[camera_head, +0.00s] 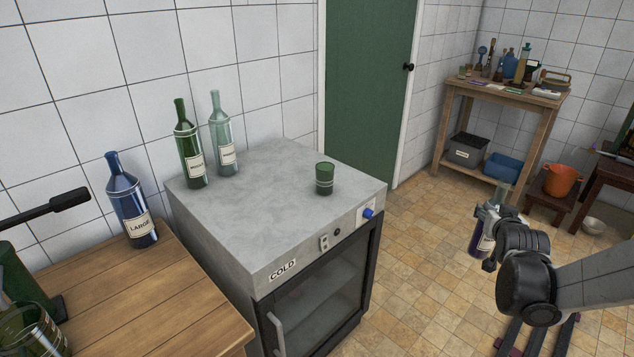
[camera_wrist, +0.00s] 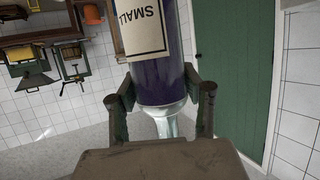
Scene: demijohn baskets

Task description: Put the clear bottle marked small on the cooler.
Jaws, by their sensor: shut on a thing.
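The clear bottle marked SMALL (camera_wrist: 165,75) is in my gripper (camera_wrist: 163,95), with dark purple contents and a cream label. The wrist view shows it upside down, its clear neck between the fingers. In the head view the bottle (camera_head: 478,243) hangs upright above the floor at the right, its clear neck reaching above my gripper (camera_head: 490,217). The grey cooler (camera_head: 265,210), marked COLD, stands left of my gripper, well apart from it. Its top carries a dark green bottle (camera_head: 187,145) and a pale clear bottle (camera_head: 222,135) at the back left, and a green tumbler (camera_head: 324,180) at the right.
A blue bottle marked LARGE (camera_head: 130,205) stands on the wooden table (camera_head: 160,305) left of the cooler. The middle and front of the cooler top are clear. A wooden shelf table (camera_head: 510,92) and an orange pot (camera_head: 562,180) are at the back right.

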